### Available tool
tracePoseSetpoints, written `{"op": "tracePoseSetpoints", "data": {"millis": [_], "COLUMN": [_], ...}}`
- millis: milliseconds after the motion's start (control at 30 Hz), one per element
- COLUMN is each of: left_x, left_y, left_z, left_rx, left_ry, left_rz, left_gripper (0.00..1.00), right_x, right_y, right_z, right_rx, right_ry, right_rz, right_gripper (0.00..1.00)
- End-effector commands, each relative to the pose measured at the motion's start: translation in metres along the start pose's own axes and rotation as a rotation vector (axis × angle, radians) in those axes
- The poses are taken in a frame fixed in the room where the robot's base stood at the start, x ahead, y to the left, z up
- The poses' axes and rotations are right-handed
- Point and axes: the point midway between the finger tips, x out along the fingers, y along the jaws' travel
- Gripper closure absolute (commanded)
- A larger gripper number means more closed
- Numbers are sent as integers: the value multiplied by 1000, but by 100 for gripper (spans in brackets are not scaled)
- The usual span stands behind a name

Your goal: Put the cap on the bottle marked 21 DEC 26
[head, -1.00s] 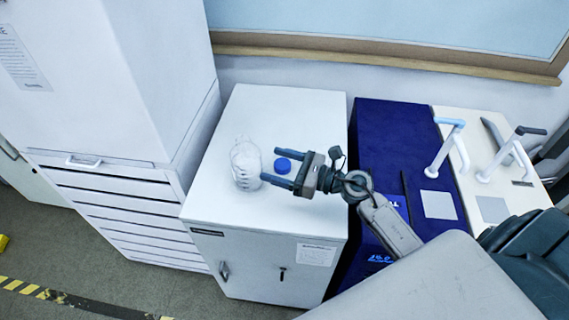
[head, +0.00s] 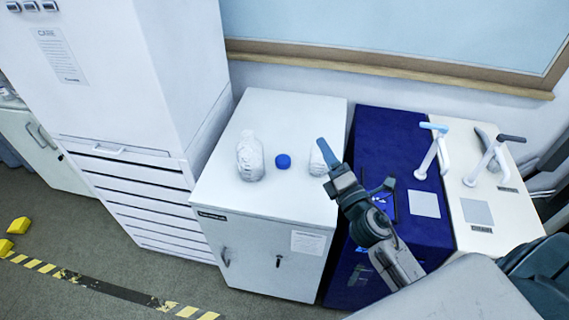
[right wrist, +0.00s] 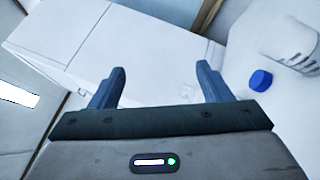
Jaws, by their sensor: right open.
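A clear, whitish bottle (head: 250,157) stands upright on the white cabinet top, its mouth uncapped as far as I can tell. A blue cap (head: 283,161) lies on the top just right of it. A second clear, whitish object (head: 318,160), perhaps another bottle, stands further right, partly hidden by my right gripper (head: 323,150). No date is readable. In the right wrist view my gripper (right wrist: 160,68) is open with nothing clear between its fingers. The blue cap (right wrist: 261,80) and a bottle (right wrist: 298,45) are to its right there. My left gripper is not in view.
The white cabinet (head: 265,200) has free space at its front and back. A tall drawer unit (head: 130,180) stands on its left. A dark blue instrument (head: 390,150) and a cream unit with handles (head: 510,210) stand on its right.

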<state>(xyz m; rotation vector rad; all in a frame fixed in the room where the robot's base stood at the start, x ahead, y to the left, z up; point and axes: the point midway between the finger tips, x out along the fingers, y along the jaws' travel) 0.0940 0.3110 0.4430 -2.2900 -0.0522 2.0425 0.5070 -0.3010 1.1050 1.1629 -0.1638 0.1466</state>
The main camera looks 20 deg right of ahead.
Motion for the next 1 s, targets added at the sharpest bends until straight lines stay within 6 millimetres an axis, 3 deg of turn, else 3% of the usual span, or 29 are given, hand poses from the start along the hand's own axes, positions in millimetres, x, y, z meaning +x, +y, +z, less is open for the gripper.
{"op": "tracePoseSetpoints", "data": {"millis": [167,367,567,767,867,1000], "left_x": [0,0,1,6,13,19], "left_y": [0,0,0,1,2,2], "left_z": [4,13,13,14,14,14], "left_rx": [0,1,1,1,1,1], "left_ry": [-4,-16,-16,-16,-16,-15], "left_rz": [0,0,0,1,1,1], "left_gripper": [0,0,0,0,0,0], "right_x": [-38,-100,-155,-216,-247,-264], "right_y": [-37,-83,-110,-139,-173,-217], "right_z": [19,7,-22,-66,-96,-120], "right_rx": [449,898,1157,1352,1417,1441], "right_ry": [-221,-460,-627,-799,-891,-944], "right_rz": [-268,-598,-859,-1147,-1298,-1374], "right_gripper": [29,29,29,29,29,29]}}
